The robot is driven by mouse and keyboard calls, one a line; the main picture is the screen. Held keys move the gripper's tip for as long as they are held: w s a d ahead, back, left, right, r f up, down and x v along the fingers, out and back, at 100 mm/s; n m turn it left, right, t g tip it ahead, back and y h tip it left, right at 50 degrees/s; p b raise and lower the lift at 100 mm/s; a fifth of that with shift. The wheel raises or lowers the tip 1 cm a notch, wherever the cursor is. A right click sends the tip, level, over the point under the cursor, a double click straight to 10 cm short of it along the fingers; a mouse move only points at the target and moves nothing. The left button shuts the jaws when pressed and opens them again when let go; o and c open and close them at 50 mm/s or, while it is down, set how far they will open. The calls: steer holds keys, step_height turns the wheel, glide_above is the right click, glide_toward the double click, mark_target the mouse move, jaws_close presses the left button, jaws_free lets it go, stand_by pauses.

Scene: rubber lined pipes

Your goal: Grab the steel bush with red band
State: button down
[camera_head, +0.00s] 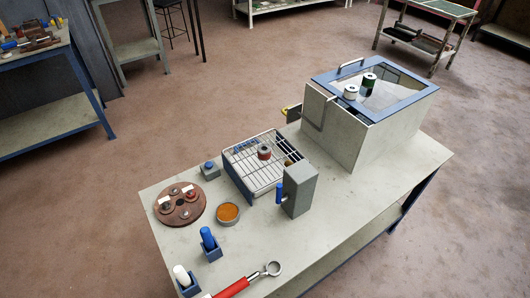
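A short steel bush with a red band (264,152) stands upright on the wire rack (237,164) in the middle of the table. It stands apart from the rack's edges, and nothing covers it. My gripper is not in view.
The grey box (345,135) has a blue-framed lid with a handle. A grey block with a blue handle (300,192) stands just before the rack. A brown disc (180,218), an orange-filled dish (228,213) and a red-handled tool (233,288) lie leftward and in front.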

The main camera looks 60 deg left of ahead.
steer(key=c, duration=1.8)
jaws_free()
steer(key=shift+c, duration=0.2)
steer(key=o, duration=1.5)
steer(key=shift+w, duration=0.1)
